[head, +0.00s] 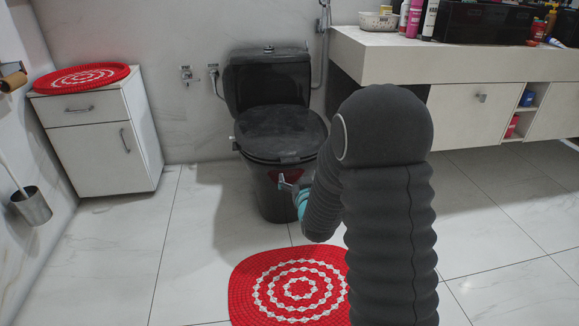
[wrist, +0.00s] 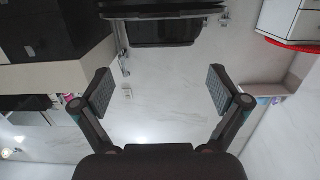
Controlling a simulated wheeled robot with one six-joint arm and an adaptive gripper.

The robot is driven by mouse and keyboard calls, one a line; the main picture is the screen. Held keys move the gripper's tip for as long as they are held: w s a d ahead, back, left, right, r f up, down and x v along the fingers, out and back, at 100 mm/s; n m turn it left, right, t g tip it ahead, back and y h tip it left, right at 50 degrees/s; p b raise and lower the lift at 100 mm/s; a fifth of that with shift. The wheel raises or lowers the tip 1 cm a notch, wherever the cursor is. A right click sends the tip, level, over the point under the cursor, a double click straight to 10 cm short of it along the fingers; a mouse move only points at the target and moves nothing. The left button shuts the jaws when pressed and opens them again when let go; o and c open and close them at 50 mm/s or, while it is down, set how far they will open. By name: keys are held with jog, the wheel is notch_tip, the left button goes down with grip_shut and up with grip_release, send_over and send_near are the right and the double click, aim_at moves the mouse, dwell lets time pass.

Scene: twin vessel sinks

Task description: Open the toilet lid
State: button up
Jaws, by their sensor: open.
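The black toilet (head: 275,182) stands against the back wall. Its lid (head: 280,130) lies down flat over the bowl, and the tank (head: 268,80) rises behind it. My gripper (head: 290,184) is low in front of the bowl, below the lid's front edge, partly hidden by my own arm. In the wrist view, which looks upside down, my gripper (wrist: 161,90) has its two fingers wide apart with nothing between them. The dark toilet lid (wrist: 162,13) shows at the top of that view, beyond the fingertips. I see no contact with the lid.
A white cabinet (head: 105,150) with a red round mat (head: 82,77) on top stands left. A vanity counter (head: 400,58) with bottles runs along the right. A red rug (head: 262,290) lies on the floor before the toilet. The tiled floor left of the toilet is clear.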

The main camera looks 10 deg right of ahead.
jog(key=t, duration=0.1)
send_near(291, 163)
jog(key=w+b, duration=0.1)
jog(key=w, duration=1)
jog(key=shift+w+f, duration=0.15)
